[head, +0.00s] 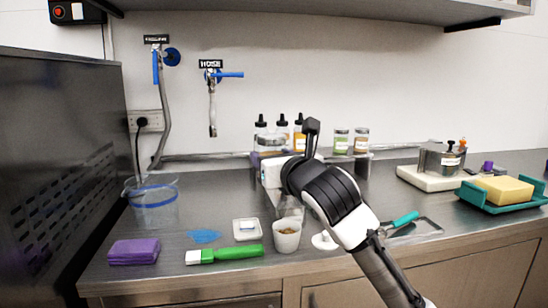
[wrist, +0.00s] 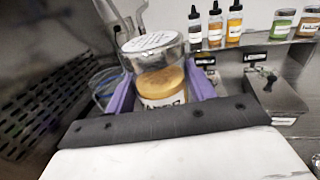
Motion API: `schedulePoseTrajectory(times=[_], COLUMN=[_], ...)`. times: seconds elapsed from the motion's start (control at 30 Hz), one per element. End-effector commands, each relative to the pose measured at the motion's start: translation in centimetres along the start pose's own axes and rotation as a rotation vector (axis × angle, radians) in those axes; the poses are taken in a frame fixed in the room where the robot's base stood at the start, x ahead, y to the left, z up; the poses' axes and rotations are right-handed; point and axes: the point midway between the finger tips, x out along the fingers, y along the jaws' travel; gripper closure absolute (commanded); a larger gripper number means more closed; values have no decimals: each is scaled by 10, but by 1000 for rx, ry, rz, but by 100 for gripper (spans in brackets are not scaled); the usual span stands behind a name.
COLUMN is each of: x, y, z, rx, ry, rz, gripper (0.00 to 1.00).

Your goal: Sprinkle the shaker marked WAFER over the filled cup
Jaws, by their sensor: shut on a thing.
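My gripper (wrist: 162,94) is shut on a clear shaker (wrist: 158,60) with tan contents and a pale top. Its purple fingers press on both sides of the shaker, and its label is too blurred to read surely. The shaker looks roughly upright. In the head view the shaker (head: 270,142) shows small beyond the white hand, above the counter's back part. The white cup (head: 287,238) stands upright on the counter near the front edge, with brownish filling in it. The held shaker is behind and above the cup, apart from it. The cup does not show in the wrist view.
A purple cloth (head: 134,252) and clear bucket (head: 152,203) are left. A green jar (head: 341,141) and brown jar (head: 361,141) stand behind.

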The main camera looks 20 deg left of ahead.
Motion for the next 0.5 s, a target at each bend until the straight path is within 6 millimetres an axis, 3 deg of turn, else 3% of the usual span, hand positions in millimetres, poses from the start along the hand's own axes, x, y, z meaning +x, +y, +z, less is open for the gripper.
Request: schedulePoseTrajectory(times=[0.5], x=[-70], y=[37], z=[0], rx=[-1], ry=[-2], rz=[0], gripper=[70])
